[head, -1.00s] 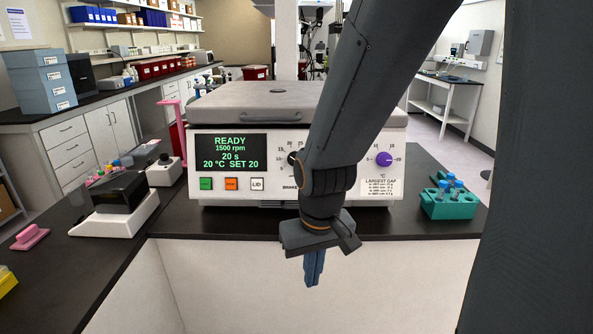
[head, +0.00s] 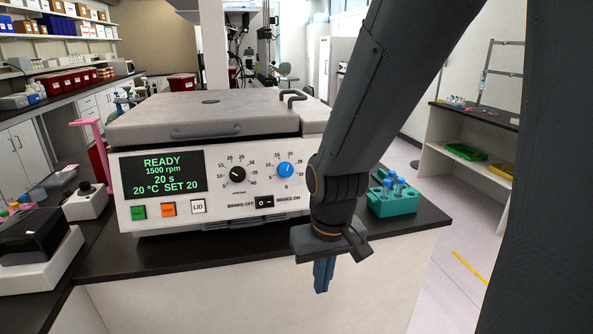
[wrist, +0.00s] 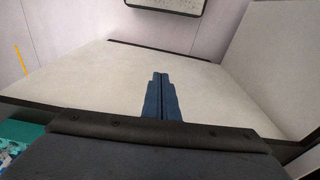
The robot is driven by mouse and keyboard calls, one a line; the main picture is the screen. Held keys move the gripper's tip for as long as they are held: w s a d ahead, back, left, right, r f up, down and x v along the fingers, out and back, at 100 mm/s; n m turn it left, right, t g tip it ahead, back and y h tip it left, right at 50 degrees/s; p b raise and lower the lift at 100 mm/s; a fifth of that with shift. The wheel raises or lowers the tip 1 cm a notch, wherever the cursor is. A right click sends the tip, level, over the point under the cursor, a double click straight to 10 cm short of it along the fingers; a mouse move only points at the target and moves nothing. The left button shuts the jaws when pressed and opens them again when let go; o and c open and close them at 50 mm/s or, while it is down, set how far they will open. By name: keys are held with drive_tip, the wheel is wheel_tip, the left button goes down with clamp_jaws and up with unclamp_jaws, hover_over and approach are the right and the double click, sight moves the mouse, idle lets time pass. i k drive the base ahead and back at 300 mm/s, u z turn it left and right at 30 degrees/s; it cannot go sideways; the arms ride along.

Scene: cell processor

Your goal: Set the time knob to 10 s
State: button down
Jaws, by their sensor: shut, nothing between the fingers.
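The cell processor (head: 190,222) stands on the black bench, with its lid closed. Its display (head: 163,174) reads READY, 1500 rpm, 20 s, 20 °C SET 20. A blue knob (head: 285,170) marked S has its pointer near the top of its dial. A black knob (head: 237,174) is to its left. My gripper (head: 322,290) is shut and empty, pointing down in front of the bench's front edge, below and right of the blue knob. In the wrist view its blue fingers (wrist: 161,97) are together. My arm hides the panel's right end.
A teal tube rack (head: 393,201) with blue-capped tubes stands on the bench to the right of the processor. The brake switch (head: 264,202) and several buttons lie below the knobs. The space in front of the panel is clear.

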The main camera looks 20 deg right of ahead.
sight(285, 169)
drive_tip(key=z, duration=0.75)
drive_tip(key=k, duration=0.4)
drive_tip(key=u, duration=1.15)
